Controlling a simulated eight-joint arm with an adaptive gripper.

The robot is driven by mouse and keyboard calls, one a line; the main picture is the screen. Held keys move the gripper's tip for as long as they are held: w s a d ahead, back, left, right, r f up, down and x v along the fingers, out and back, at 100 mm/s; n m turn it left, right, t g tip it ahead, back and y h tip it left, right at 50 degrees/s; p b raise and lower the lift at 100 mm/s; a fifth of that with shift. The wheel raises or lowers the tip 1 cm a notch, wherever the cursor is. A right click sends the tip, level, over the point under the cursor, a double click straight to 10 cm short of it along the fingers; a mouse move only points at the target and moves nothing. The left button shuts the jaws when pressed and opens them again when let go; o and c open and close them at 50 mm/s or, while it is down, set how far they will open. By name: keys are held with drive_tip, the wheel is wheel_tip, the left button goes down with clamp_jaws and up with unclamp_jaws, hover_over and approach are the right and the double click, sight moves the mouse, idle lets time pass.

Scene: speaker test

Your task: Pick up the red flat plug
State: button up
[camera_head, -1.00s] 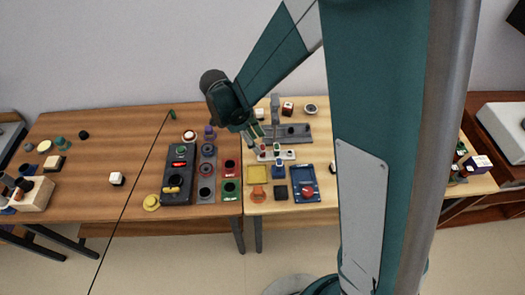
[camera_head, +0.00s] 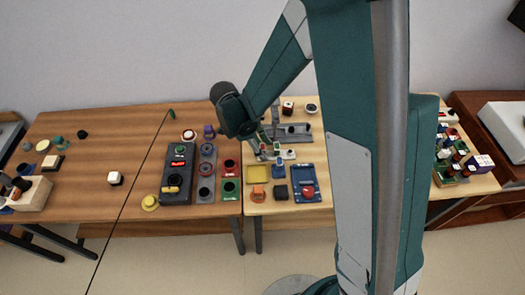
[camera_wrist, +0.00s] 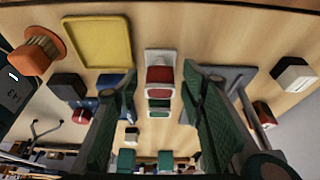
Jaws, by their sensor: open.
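A red block with a pale end (camera_wrist: 159,75) lies between my open fingers in the wrist view, with a green block (camera_wrist: 159,106) beyond it; no contact shows. My gripper (camera_wrist: 160,88) is open and empty. In the head view my gripper (camera_head: 270,144) is over the pale strip (camera_head: 284,155) on the right-hand table. Other red pieces are a flat red piece (camera_head: 178,163) on the dark panel (camera_head: 176,194) and a rounded red piece (camera_head: 308,191) on the blue tray (camera_head: 318,177). I cannot tell which red piece is the flat plug.
A yellow tray (camera_head: 248,170), an orange plug (camera_head: 258,192) and a black block (camera_head: 281,192) stand near the front edge. A grey fixture (camera_head: 299,138) stands behind the strip. The left table has clear areas.

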drive_tip(key=shift+d+f, duration=0.1)
drive_tip(key=shift+f, duration=0.15)
drive_tip(key=shift+c, duration=0.4)
drive_tip(key=c, duration=0.8)
